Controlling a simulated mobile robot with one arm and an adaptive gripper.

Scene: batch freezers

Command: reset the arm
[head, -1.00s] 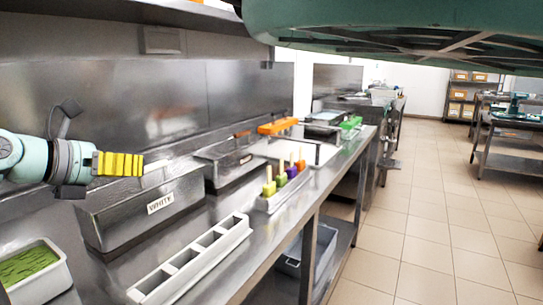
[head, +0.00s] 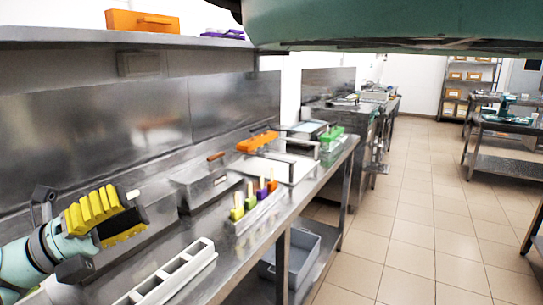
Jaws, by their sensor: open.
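My gripper (head: 128,214) is at the lower left of the head view, with ridged yellow pads on its two fingers. It is open, and I see nothing between the fingers. It is above the counter (head: 225,262) and in front of a steel box that it partly hides. A small pale end (head: 133,194) shows just beyond the upper finger; I cannot tell what it belongs to.
A white slotted mold (head: 178,272) lies on the counter near the front. A holder (head: 258,213) with several coloured popsicles stands behind it. Another steel box (head: 205,185) and an orange item (head: 257,142) are further back. The tiled floor (head: 400,215) at right is clear.

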